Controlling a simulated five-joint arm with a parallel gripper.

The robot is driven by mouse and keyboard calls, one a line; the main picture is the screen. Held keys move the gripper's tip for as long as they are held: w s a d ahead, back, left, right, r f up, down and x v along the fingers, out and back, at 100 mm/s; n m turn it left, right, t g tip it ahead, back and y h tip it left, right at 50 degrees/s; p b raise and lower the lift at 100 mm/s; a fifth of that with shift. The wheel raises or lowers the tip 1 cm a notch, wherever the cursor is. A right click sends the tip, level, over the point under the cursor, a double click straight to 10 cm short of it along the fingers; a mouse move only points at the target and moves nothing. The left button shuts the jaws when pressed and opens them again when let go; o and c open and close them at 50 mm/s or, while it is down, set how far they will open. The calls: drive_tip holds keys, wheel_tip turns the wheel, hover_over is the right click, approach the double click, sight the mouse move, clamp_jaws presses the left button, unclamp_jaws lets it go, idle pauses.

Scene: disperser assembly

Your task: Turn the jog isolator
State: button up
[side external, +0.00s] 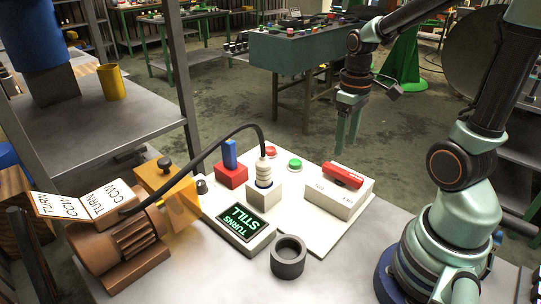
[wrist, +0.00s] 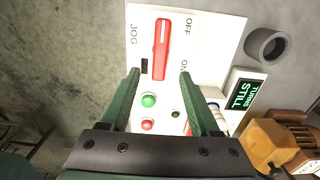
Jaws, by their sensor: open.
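The jog isolator is a white box (side external: 338,196) with a red handle (side external: 343,175) on top, at the right of the white panel. The handle also shows in the wrist view (wrist: 161,48), lying lengthwise up the picture. OFF and ON are printed along its right side and JOG stands to its left. I cannot tell which mark the handle is set to. My gripper (side external: 346,146) is open and empty, fingers down, above and behind the isolator, apart from it. In the wrist view the fingertips (wrist: 159,76) frame the near end of the handle from both sides.
The panel also carries green (side external: 295,164) and red (side external: 271,151) buttons, a blue lever on a red block (side external: 230,170), a cable plug (side external: 263,185) and a display (side external: 241,226) reading TURNS STILL. A dark ring (side external: 288,257) and a brown motor (side external: 120,242) stand nearby.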

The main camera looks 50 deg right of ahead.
sight(341, 170)
wheel_tip(341, 170, down, 8)
drive_tip(key=shift+r, duration=0.15)
idle(0.3)
clamp_jaws()
